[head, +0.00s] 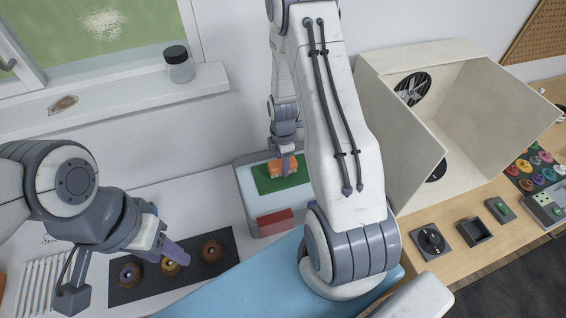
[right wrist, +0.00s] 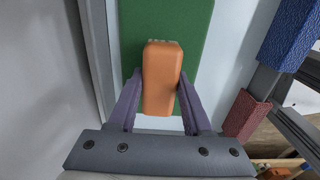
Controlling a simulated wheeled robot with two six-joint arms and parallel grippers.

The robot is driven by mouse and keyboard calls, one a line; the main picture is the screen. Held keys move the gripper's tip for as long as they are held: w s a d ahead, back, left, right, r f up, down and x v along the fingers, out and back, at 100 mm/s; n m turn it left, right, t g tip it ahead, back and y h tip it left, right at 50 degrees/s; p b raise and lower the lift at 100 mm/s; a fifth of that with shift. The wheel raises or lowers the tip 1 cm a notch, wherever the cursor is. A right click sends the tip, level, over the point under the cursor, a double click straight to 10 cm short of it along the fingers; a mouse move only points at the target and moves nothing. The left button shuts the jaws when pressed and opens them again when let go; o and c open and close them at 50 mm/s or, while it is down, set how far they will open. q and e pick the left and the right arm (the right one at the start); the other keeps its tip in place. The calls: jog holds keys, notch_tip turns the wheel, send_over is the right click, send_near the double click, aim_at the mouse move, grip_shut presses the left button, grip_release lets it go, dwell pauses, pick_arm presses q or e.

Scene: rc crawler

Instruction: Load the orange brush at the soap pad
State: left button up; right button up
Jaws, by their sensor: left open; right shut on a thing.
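The orange brush (head: 282,166) is over the green soap pad (head: 268,184), on a pale tray (head: 246,200) by the wall. My right gripper (head: 283,160) is shut on the brush. In the right wrist view the brush (right wrist: 162,78) sits between the two purple fingers, and its far end, with pale bristle tips, overlaps the green pad (right wrist: 201,40). I cannot tell whether the bristles touch the pad. My left gripper (head: 168,250) is open and empty, above the dark mat (head: 195,272) at the lower left.
A red block (head: 275,222) is at the tray's front; a blue block (right wrist: 292,32) shows in the right wrist view. Several ring-shaped parts (head: 212,251) lie on the dark mat. A beige booth with a fan (head: 450,100) stands right. A jar (head: 179,66) is on the sill.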

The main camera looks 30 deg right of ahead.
jog(key=shift+f+b, duration=0.3)
jog(key=shift+f, duration=0.15)
dwell(1.1)
jog(key=shift+r+p, duration=2.8)
jog(key=shift+r, duration=0.8)
jog(key=shift+f, duration=0.1)
jog(key=shift+w+a+f+m+b, duration=0.15)
jog(key=shift+m+b, duration=0.15)
jog(key=shift+b, duration=0.15)
jog(key=a+m+b, duration=0.1)
jog(key=b, duration=0.1)
jog(key=a+f+m+b, duration=0.1)
jog(key=a+m+b, duration=0.1)
jog(key=w+a+m+b, duration=0.1)
jog(key=m+b, duration=0.1)
jog(key=shift+a+f, duration=0.25)
jog(key=shift+f, duration=0.05)
jog(key=a+m+b, duration=0.6)
jog(key=m+b, duration=0.1)
jog(key=m, duration=0.2)
jog(key=shift+s+a+f+m, duration=0.25)
jog(key=shift+a+m, duration=0.05)
jog(key=shift+a, duration=0.05)
